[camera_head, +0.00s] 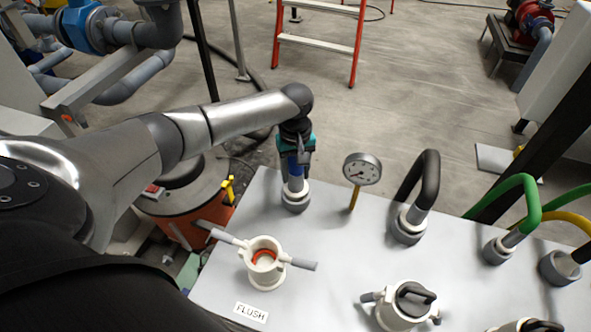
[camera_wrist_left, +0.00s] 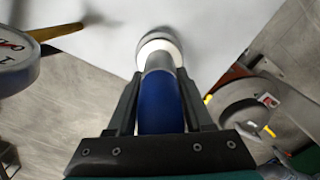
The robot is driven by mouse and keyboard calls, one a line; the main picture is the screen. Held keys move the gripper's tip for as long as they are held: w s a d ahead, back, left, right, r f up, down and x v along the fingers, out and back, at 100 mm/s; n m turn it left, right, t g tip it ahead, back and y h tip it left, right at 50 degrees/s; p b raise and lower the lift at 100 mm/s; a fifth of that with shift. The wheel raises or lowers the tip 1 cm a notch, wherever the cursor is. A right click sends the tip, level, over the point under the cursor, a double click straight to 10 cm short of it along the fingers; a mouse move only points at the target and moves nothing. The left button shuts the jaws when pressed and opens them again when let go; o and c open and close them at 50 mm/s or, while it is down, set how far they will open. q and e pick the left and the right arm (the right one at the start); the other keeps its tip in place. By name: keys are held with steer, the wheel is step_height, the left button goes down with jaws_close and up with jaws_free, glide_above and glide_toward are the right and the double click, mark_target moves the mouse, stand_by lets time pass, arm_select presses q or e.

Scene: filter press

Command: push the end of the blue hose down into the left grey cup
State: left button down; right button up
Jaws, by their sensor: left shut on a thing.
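The blue hose (camera_head: 291,166) hangs nearly upright above the left grey cup (camera_head: 296,203), at the back left of the pale bench top. My left gripper (camera_head: 299,158) is shut on the hose from above. In the left wrist view the blue hose (camera_wrist_left: 160,108) lies between the two fingers of my left gripper (camera_wrist_left: 160,90). The hose's grey end (camera_wrist_left: 159,62) meets the white ring of the cup (camera_wrist_left: 157,41). The end looks in line with the cup and at its mouth. How deep it sits is hidden. My right gripper is not in view.
A pressure gauge (camera_head: 362,169) stands right of the cup. A black hose (camera_head: 429,175) sits in another grey cup further right, with green (camera_head: 527,195) and yellow hoses beyond. A white valve fitting (camera_head: 264,262) stands in front. An orange drum (camera_head: 180,207) is at the left.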

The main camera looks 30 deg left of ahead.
arm_select(q)
steer(key=shift+c, duration=1.1)
jaws_free()
step_height(320, 180, up, 15)
steer(key=p, duration=0.4)
steer(key=shift+r, duration=0.1)
